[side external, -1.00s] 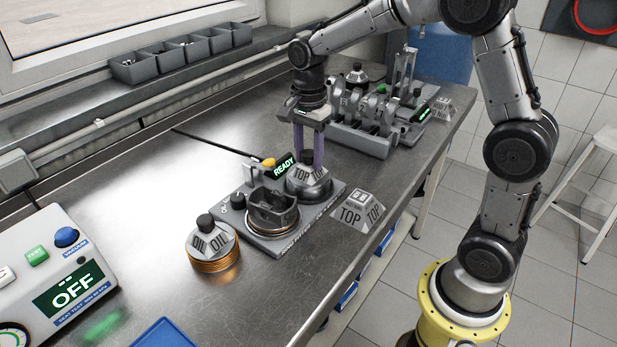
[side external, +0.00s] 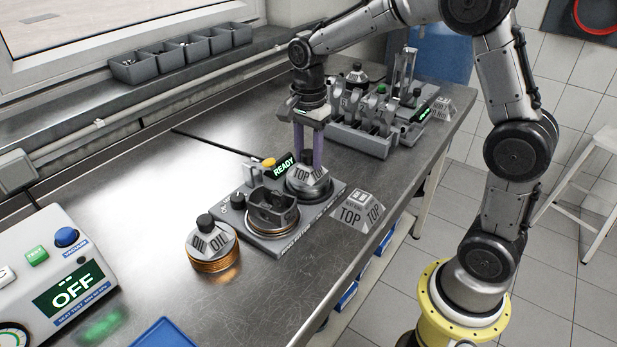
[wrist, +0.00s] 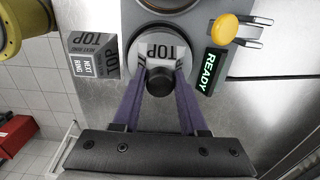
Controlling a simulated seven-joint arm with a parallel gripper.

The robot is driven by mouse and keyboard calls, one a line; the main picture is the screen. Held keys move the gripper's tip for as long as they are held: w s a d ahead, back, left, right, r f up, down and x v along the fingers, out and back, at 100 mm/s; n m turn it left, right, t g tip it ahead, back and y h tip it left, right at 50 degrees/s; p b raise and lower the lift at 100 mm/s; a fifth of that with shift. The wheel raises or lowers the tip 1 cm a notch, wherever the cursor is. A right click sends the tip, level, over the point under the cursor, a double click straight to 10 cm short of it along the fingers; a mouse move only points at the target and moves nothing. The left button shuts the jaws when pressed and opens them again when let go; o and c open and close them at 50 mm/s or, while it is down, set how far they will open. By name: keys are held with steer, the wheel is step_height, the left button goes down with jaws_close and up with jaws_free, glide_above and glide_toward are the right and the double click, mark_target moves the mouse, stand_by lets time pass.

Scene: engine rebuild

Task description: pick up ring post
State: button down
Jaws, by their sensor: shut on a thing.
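The ring post (side external: 304,180) is a silver cone-shaped piece marked TOP with a black knob. It sits on a dark round base at the far end of the grey fixture plate (side external: 272,240). My gripper (side external: 309,165) comes straight down over it with purple fingers. In the wrist view, the ring post (wrist: 176,51) lies under the fingertips, and my gripper (wrist: 160,78) is shut on its black knob (wrist: 160,83). I cannot tell whether the post is clear of its base.
An OIL-marked post (side external: 211,240) with copper rings stands to the left. A TOP-marked block (side external: 360,212) sits close on the right. A READY display (side external: 284,166) is just behind. The bench's left middle is clear.

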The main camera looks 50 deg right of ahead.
steer(key=shift+f, duration=0.3)
